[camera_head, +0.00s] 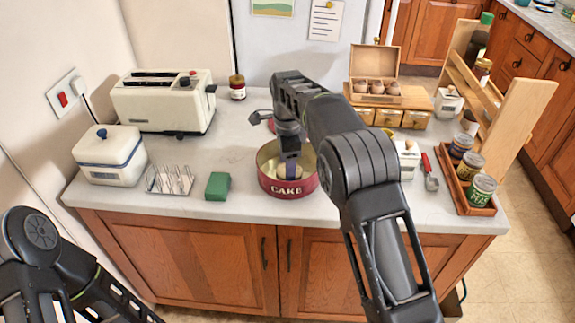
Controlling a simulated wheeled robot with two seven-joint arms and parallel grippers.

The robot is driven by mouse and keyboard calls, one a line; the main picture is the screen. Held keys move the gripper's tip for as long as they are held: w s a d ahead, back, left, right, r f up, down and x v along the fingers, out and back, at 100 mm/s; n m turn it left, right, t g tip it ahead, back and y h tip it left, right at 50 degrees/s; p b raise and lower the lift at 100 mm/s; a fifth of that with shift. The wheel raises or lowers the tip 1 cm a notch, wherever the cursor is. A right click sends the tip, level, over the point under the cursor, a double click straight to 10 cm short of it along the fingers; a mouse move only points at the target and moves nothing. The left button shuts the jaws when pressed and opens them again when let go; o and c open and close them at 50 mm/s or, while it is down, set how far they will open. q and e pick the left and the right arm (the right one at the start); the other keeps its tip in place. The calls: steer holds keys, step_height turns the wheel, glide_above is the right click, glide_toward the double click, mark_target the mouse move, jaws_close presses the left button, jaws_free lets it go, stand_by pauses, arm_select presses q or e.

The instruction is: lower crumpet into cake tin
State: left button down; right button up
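The red cake tin (287,188), lettered CAKE, stands open on the worktop near its front edge. My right gripper (290,172) points down into the tin from above, its fingertips inside the rim. A small pale patch shows around the fingertips, low in the tin; it may be the crumpet, but I cannot make it out for certain. The fingers are seen edge-on, so whether they are open or shut on something is unclear. My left arm is at the bottom left, and its gripper is out of view.
A toaster (165,106), white lidded box (110,160), wire rack (170,180) and green block (217,186) stand left of the tin. A wooden egg box (375,75), jar tray (474,207) and wooden rack (520,110) are right. Worktop between toaster and tin is clear.

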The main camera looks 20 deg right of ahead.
steer(key=o, duration=1.4)
arm_select(q)
steer(key=shift+d, duration=0.1)
arm_select(e)
step_height(320, 180, up, 6)
steer(key=shift+f, duration=0.15)
steer(key=shift+r+p, duration=1.1)
arm_select(q)
step_height(320, 180, up, 2)
steer(key=shift+d+r, duration=0.15)
steer(key=shift+r, duration=0.05)
arm_select(e)
steer(key=shift+f, duration=0.1)
